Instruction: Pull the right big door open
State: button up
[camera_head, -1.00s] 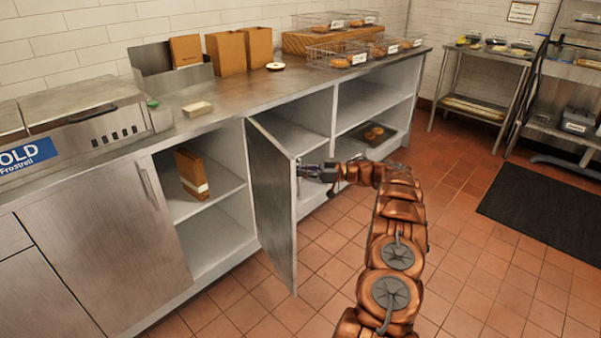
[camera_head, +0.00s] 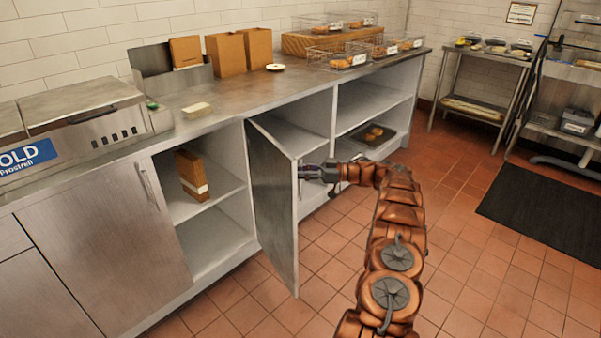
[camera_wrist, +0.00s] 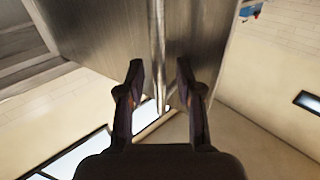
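The right big door (camera_head: 273,205) is a brushed-metal cabinet door. It stands swung well out from the counter, with part of the cabinet showing on both sides of it. My gripper (camera_head: 308,172) is at the upper right edge of this door in the head view. In the wrist view, the fingers of my gripper (camera_wrist: 160,82) are spread apart on either side of a thin bar handle (camera_wrist: 158,45), with gaps showing. The door's metal face (camera_wrist: 205,40) lies behind the handle. The head view does not show the finger contact clearly.
The left cabinet door (camera_head: 110,250) is shut. A brown box (camera_head: 190,172) stands on the open shelf. A tray with bagels (camera_head: 372,136) sits in the right compartment. Wire baskets (camera_head: 340,58) are on the counter. Tiled floor (camera_head: 470,260) is clear to the right, with a black mat (camera_head: 545,215).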

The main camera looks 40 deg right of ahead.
jog(key=v, duration=0.7)
jog(key=shift+s+d, duration=0.2)
dwell(0.5)
